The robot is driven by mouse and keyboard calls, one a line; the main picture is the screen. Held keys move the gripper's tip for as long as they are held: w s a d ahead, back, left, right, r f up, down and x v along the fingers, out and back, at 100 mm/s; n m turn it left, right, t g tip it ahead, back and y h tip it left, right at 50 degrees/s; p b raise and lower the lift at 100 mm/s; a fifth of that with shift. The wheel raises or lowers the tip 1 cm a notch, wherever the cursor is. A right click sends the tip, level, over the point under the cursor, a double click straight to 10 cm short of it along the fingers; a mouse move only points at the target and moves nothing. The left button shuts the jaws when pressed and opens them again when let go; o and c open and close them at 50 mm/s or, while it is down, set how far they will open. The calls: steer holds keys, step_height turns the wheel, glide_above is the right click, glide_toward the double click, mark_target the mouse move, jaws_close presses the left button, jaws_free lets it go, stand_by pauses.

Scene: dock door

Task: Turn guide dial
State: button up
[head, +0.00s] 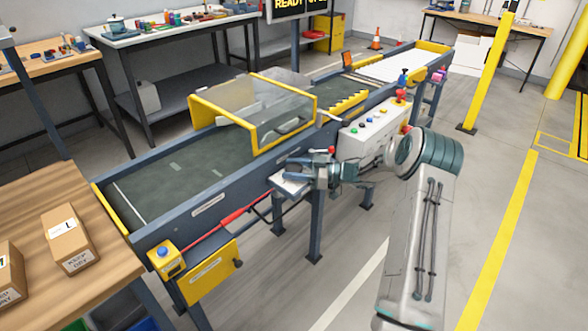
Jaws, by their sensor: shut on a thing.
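My gripper (290,174) is at the near side rail of the conveyor (170,170), left of the white control box. Its fingers point left, above a small pale plate (288,186) on the rail. It is shut on what appears to be the guide dial; the fingers hide most of that part, so its face and marks cannot be read. My arm comes in from the lower right.
A clear guard with a yellow frame (193,113) stands over the belt behind my gripper. The control box (368,132) with coloured buttons is close on the right. A red pull cord (222,222) runs below left. Cartons (70,240) lie on a wooden table.

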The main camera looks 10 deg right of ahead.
steer(key=shift+r, duration=0.1)
steer(key=o, duration=0.7)
steer(key=shift+c, duration=0.2)
steer(key=v, duration=1.4)
